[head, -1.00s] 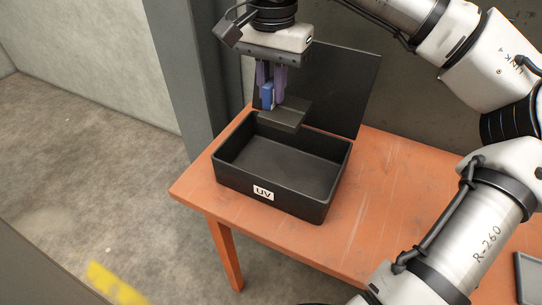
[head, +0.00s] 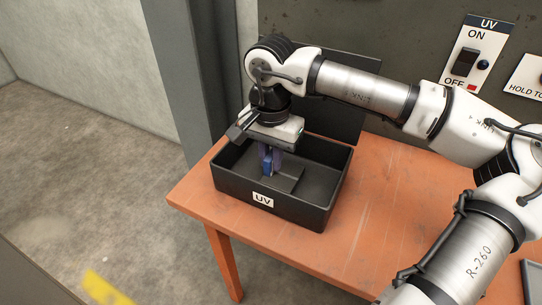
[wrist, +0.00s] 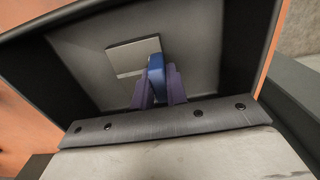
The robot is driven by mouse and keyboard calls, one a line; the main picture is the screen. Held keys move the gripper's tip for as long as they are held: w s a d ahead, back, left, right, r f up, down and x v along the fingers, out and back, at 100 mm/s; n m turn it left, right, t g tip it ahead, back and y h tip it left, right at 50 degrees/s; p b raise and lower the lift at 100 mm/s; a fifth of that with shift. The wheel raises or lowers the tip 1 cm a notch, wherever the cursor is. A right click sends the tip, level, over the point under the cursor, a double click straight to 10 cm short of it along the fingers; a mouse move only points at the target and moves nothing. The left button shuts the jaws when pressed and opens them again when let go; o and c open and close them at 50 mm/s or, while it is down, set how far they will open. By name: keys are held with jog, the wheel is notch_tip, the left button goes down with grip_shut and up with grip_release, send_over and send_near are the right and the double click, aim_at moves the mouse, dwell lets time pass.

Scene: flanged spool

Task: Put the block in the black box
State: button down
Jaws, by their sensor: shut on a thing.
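The black box (head: 290,208), marked UV, stands open on the orange table with its lid raised at the back. My gripper (head: 272,166) points down inside the box. In the wrist view the block (wrist: 128,57) looks lighter grey, beyond the blue piece (wrist: 155,72) between the fingers. The block is within the walls, low down; I cannot tell if it touches the floor.
The orange table (head: 385,190) is clear to the right of the box. A UV on/off switch panel (head: 474,55) is on the back wall, with another panel (head: 525,80) to its right. A grey post (head: 185,75) stands behind the box's left side.

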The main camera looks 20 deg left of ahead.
jog(key=shift+f, duration=0.2)
jog(key=c, duration=1.4)
grip_release()
jog(key=shift+r, duration=0.1)
jog(key=shift+r, duration=0.1)
notch_tip(320, 180, up, 12)
jog(key=p, duration=0.1)
